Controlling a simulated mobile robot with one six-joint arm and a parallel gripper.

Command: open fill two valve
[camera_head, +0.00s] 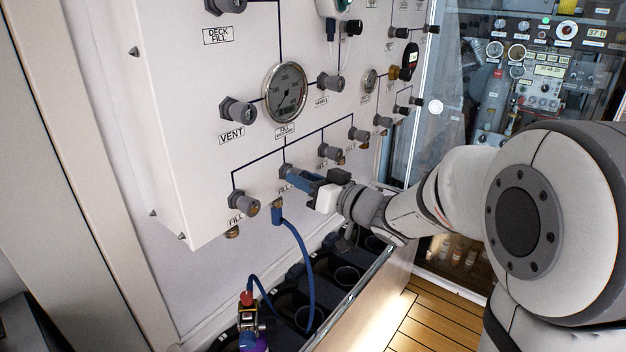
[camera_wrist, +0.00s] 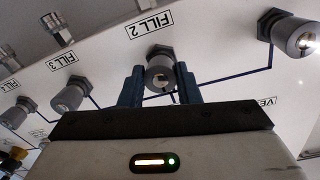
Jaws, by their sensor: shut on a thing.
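The fill two valve (camera_wrist: 160,73) is a grey round knob on the white panel, under the label "FILL 2" (camera_wrist: 150,26) in the wrist view. My gripper (camera_wrist: 159,88) has its two blue fingers on either side of this knob and is shut on it. In the head view my gripper (camera_head: 300,177) reaches the lower row of the panel from the right, and its fingers hide most of the knob. A blue hose (camera_head: 300,245) hangs from a fitting below the row, just left of my gripper.
The fill 1 knob (camera_head: 241,198) is to the left on the panel (camera_head: 200,130). The fill 3 knob (camera_head: 329,151) and another fill knob (camera_head: 358,134) are to the right. A gauge (camera_head: 285,92) and the vent knob (camera_head: 238,111) sit above. A bottle rack (camera_head: 345,300) stands below.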

